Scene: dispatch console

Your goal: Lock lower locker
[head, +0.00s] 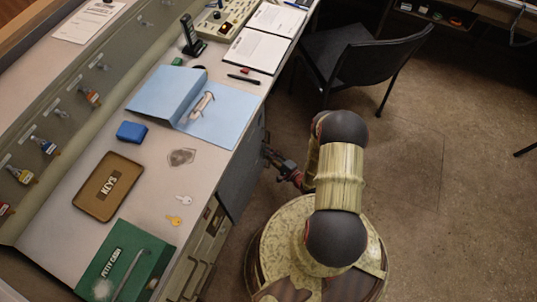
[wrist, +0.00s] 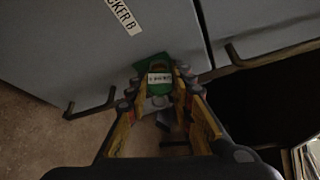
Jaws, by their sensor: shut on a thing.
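The locker door (wrist: 60,45) is a grey panel with a white label (wrist: 124,14) reading "…CKER B", cut off at the frame's top. It fills the upper left of the wrist view. My gripper (wrist: 158,82) is shut on a small green piece with a white label (wrist: 160,78), held close in front of the door's lower right. A grey part shows below it between the fingers. I cannot tell whether the held piece touches the door, and the lock is hidden. In the head view my gripper (head: 270,155) is low beside the grey desk cabinet (head: 240,165), mostly dark and small.
Dark bar handles stand out at the door's lower left (wrist: 90,105) and on the neighbouring grey panel (wrist: 270,45). A dark gap lies below that panel. A chair (head: 355,60) stands behind.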

